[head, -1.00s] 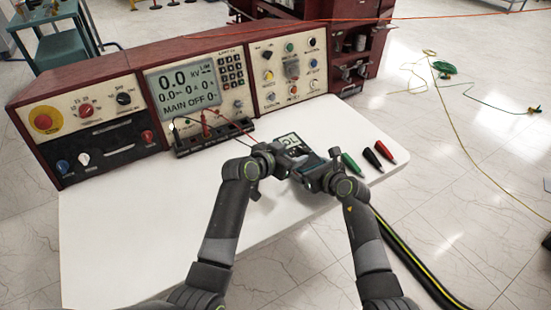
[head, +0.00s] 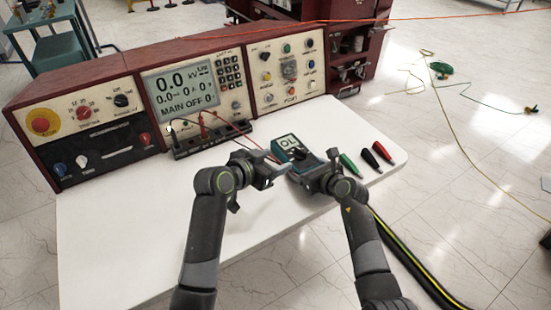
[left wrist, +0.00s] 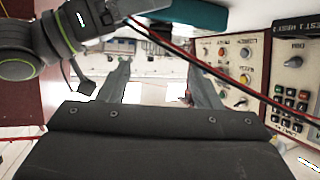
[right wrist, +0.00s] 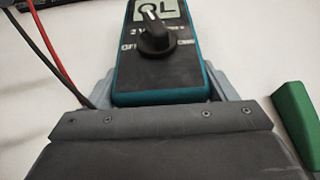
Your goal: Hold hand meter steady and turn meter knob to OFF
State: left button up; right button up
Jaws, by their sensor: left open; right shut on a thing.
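The hand meter (head: 289,146) is a teal and black handheld unit on the white table, its screen showing "OL". In the right wrist view the meter (right wrist: 160,78) lies between my right gripper's fingers, with its black knob (right wrist: 154,40) upright and the "OFF" mark to the knob's lower left. The knob's white pointer line runs toward the screen, tilted slightly left. My right gripper (head: 312,174) is shut on the meter's lower body. My left gripper (head: 277,174) is open and empty, to the left of the meter and apart from it. In the left wrist view its fingers (left wrist: 153,85) are spread.
Green, black and red probes (head: 367,158) lie on the table right of the meter. Red and black leads (head: 240,135) run from the terminal strip (head: 212,138) toward the meter. The red control console (head: 185,90) stands behind. The front left of the white table (head: 120,230) is clear.

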pick_arm(q)
jog(key=w+d+r+g+y, duration=0.1)
jog(key=w+d+r+g, duration=0.1)
jog(key=w+d+g, duration=0.2)
jog(key=g+y, duration=0.3)
jog(key=y, duration=0.1)
send_near(300, 150)
jog(key=x, duration=0.8)
jog(key=shift+d+f, duration=0.1)
jog(key=shift+c, duration=0.5)
jog(key=c, duration=0.9)
